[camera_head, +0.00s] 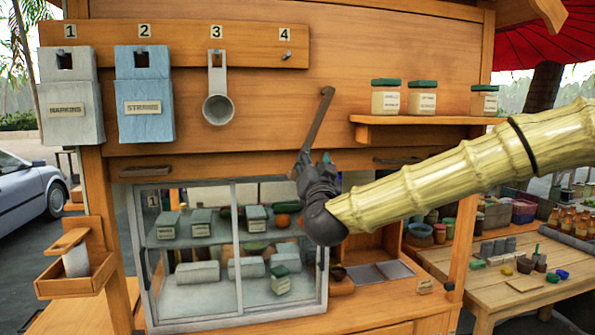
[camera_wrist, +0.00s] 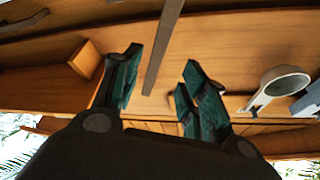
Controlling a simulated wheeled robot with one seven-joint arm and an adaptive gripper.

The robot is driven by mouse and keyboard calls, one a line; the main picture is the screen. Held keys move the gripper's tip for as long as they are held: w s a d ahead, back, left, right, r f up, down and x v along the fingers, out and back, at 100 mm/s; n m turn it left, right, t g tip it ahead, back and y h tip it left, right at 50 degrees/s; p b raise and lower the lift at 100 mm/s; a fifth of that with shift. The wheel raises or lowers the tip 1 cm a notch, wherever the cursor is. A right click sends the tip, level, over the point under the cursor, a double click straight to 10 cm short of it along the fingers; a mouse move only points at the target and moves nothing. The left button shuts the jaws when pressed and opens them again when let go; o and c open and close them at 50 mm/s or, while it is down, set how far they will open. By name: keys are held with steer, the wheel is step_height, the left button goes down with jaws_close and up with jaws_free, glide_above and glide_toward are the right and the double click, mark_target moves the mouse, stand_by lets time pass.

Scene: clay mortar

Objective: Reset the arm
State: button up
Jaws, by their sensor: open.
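My gripper (camera_head: 310,163) is in front of the stall's wooden back wall, above the glass display case. In the wrist view its two dark green fingers (camera_wrist: 160,85) stand apart with a clear gap, so it is open. A long dark bar (camera_head: 320,115) rises from beside the fingers in the head view. In the wrist view this bar (camera_wrist: 166,38) runs toward the gap between the fingers. I cannot tell whether it touches them. My arm comes in from the right, its pale bamboo-like cover crossing in front of the stall.
A ladle (camera_head: 218,108) hangs under number 3, beside the straws box (camera_head: 145,95) and napkins box (camera_head: 71,95). Hook 4 (camera_head: 286,56) is bare. Jars (camera_head: 421,98) stand on a shelf at the right. The display case (camera_head: 230,250) is below. A cluttered table (camera_head: 500,270) is at right.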

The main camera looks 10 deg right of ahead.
steer(key=w+a+f+n+g+y, duration=0.1)
steer(key=a+f+n+g+y, duration=0.2)
steer(key=f, duration=1.2)
steer(key=s+a+f+n+g+y, duration=0.15)
steer(key=s+f, duration=0.25)
steer(key=f, duration=0.8)
steer(key=s+a+f+g, duration=0.2)
steer(key=s+f+g, duration=0.1)
steer(key=f, duration=0.9)
steer(key=s+a+f+n+g+y, duration=0.1)
steer(key=s+f+g, duration=0.25)
steer(key=f, duration=0.95)
steer(key=s+f+g, duration=0.2)
steer(key=s+f, duration=0.8)
steer(key=f, duration=0.1)
steer(key=s+d+f+g, duration=0.2)
steer(key=s+f, duration=0.3)
steer(key=s, duration=0.5)
steer(key=s+d+f+n+g+h, duration=0.1)
steer(key=s+f, duration=0.4)
steer(key=s, duration=0.6)
steer(key=s+d+f+g, duration=0.4)
steer(key=s+f+g, duration=0.1)
steer(key=s, duration=0.6)
steer(key=shift+f+g+h, duration=0.3)
steer(key=shift+f+h, duration=0.05)
steer(key=shift+w+n, duration=0.1)
steer(key=shift+n, duration=0.15)
